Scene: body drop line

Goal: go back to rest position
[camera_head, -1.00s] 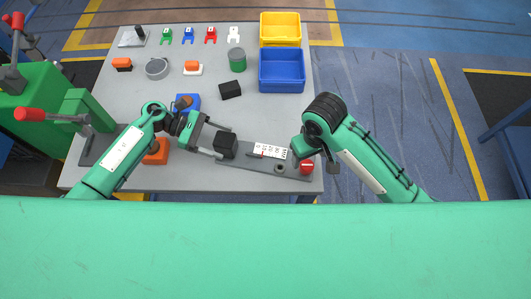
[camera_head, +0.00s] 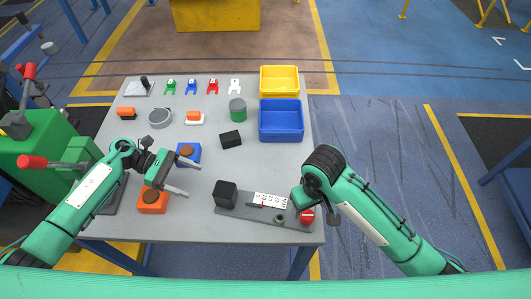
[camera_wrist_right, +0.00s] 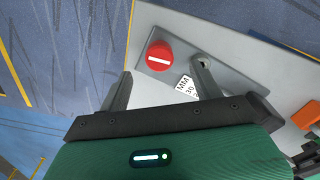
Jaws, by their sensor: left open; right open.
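My left gripper (camera_head: 181,178) is open and empty over the left part of the grey table (camera_head: 190,232). It is between a blue block with a brown round top (camera_head: 187,152) and an orange block with a brown round top (camera_head: 153,200). My right gripper (camera_wrist_right: 162,92) is open in the right wrist view, with the grey fixture plate beyond its fingers. In the head view my right arm (camera_head: 325,180) ends at the table's right edge, close to the red button (camera_head: 307,216); its fingers are hidden there.
A black cube (camera_head: 225,193) sits at the left end of the fixture plate (camera_head: 240,212), beside a white scale (camera_head: 270,200). Blue (camera_head: 281,119) and yellow (camera_head: 279,79) bins stand at the back right. A green machine with red-knobbed levers (camera_head: 40,150) stands left.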

